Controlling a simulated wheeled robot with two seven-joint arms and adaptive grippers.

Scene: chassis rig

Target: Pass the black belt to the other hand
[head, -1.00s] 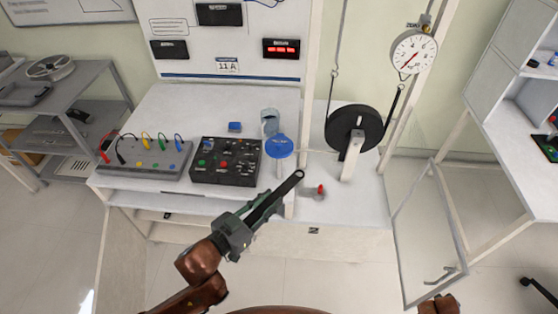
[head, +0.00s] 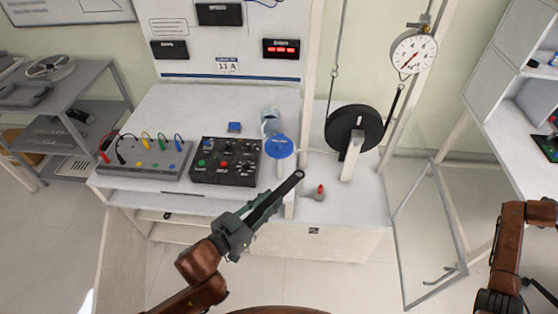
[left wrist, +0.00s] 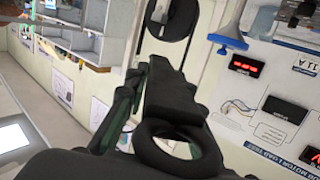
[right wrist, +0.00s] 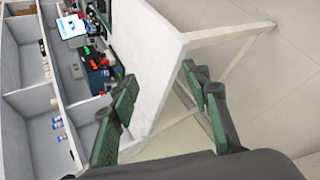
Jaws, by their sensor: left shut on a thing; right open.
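The black belt (head: 276,197) is a stiff dark strip with a round loop at its far end. My left gripper (head: 244,219) is shut on it and holds it out in front of the bench, pointing up and to the right. In the left wrist view the belt (left wrist: 170,105) lies between the green fingers, with its loop close to the camera. My right gripper (right wrist: 160,105) is open and empty in the right wrist view, its two green fingers apart.
The white bench (head: 340,215) carries a black control box (head: 226,162), a terminal box (head: 145,158), a blue-topped item (head: 278,147) and a black wheel (head: 354,130). A dial scale (head: 413,53) hangs above. White shelving (right wrist: 20,100) is left of my right gripper.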

